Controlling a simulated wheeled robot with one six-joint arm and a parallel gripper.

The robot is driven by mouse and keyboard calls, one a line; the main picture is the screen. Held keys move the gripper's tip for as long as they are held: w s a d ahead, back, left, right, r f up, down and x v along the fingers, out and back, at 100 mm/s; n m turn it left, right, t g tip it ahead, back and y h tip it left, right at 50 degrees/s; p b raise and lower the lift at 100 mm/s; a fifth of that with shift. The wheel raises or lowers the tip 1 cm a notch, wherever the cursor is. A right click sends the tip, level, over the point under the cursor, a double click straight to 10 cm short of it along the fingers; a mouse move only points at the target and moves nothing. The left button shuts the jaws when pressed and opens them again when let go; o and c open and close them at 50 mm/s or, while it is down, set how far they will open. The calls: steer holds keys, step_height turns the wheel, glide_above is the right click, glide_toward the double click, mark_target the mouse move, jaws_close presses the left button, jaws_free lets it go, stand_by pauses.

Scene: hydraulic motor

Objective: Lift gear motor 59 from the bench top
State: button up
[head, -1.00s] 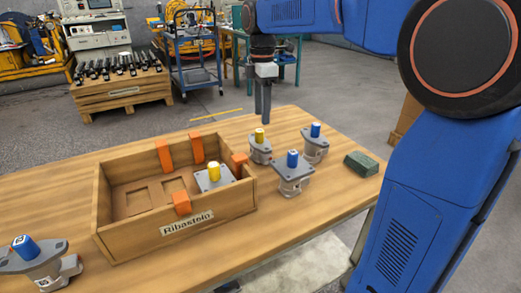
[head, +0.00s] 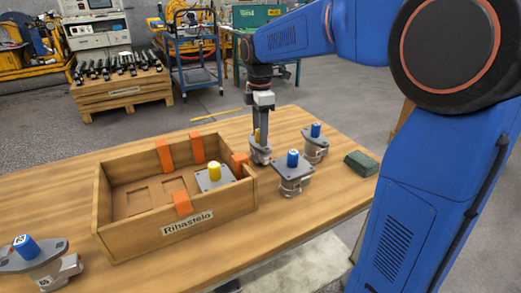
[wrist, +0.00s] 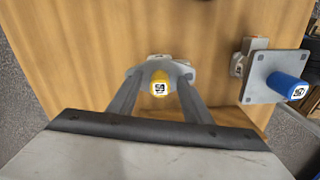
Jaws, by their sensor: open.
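Gear motor 59 (head: 261,155) stands on the bench top (head: 330,188), right of the wooden box. It has a grey body and a yellow cap marked 59, which shows in the wrist view (wrist: 159,84). My gripper (wrist: 158,78) is open, with one finger on each side of the yellow cap. In the head view my gripper (head: 261,135) points down over the motor and hides part of its cap. I cannot tell whether the fingers touch it.
Two blue-capped motors stand close by: one in front (head: 292,174) and one behind to the right (head: 315,147). The wooden box (head: 180,227) at left holds a yellow-capped motor (head: 214,178). Another blue-capped motor (head: 40,262) is at far left. A green block (head: 361,163) lies near the right edge.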

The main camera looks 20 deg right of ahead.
jaws_close()
stand_by(1.3)
